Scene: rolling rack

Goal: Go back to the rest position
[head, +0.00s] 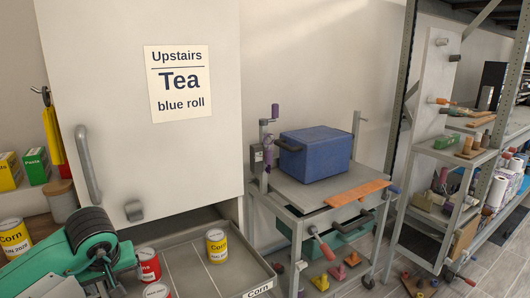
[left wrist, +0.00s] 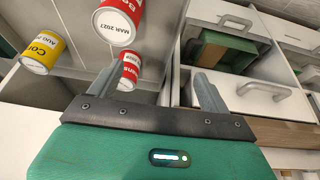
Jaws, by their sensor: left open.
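My left gripper (left wrist: 187,72) is open in the left wrist view, with nothing visible held between its fingers. Part of my green left arm shows at the lower left of the head view; its fingers cannot be made out there. A pull-out tray labelled Corn (head: 191,268) holds a yellow corn can (head: 216,246) and two red cans, one (head: 148,266) behind the other (head: 157,291). My right gripper is not in view.
A cabinet door (head: 140,60) with a Tea sign stands behind the tray. A trolley (head: 311,198) with a blue box (head: 315,154) is right of it, then a loaded rack (head: 450,156). Another corn can (head: 14,237) stands at far left. Drawers (left wrist: 237,98) show in the wrist view.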

